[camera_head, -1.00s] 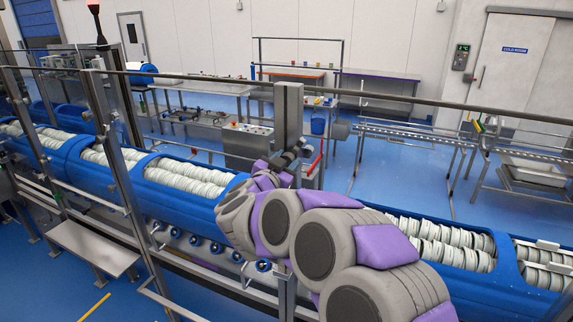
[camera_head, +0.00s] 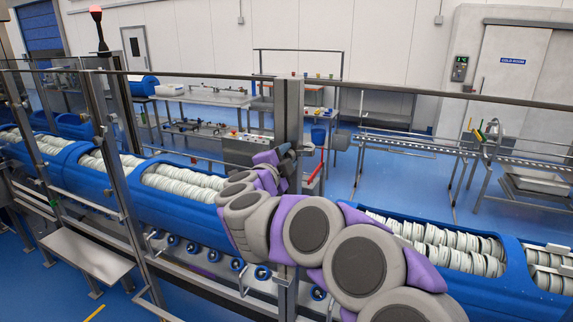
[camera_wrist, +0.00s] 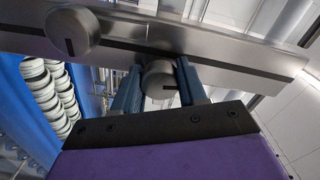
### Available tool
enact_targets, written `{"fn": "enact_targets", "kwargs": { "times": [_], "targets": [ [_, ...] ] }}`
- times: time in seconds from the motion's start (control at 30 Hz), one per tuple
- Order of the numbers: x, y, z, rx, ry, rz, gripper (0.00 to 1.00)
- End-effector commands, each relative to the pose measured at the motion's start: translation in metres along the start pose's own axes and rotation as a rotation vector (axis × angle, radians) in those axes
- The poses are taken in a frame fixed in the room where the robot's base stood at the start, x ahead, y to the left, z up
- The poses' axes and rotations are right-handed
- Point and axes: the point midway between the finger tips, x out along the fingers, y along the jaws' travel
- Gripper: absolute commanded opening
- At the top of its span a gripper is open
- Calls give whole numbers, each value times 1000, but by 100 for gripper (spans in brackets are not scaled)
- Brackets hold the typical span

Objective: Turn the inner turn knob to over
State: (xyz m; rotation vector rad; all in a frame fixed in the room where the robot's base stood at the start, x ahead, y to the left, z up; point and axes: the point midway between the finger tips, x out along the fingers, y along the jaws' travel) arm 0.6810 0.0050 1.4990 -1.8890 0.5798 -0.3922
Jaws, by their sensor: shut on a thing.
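In the wrist view a steel bar crosses the top, carrying two round metal knobs with dark marker lines. In the head view my gripper (camera_head: 283,150) is at the steel post (camera_head: 289,115), and the knobs are hidden or too small to tell there.
Blue tubs (camera_head: 180,208) filled with stacked white discs run along the line below my arm. A horizontal rail (camera_head: 430,93) crosses in front. A red handle (camera_head: 315,178) is just right of the post. A control box (camera_head: 245,150) stands behind.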

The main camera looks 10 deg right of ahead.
Motion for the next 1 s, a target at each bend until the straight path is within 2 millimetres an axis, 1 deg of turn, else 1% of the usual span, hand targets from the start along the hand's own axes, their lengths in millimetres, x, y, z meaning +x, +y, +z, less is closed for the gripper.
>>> {"fn": "enact_targets", "kwargs": {
  "times": [0.03, 0.33, 0.83, 0.87, 1.0],
  "targets": [
    [0, 6, 4, 24, -5, 8, 11],
    [0, 5, 3, 121, -5, 9, 11],
    [0, 5, 3, 136, -5, 11, 11],
    [0, 5, 3, 136, -5, 11, 42],
    [0, 4, 3, 136, -4, 9, 56]
  ]
}}
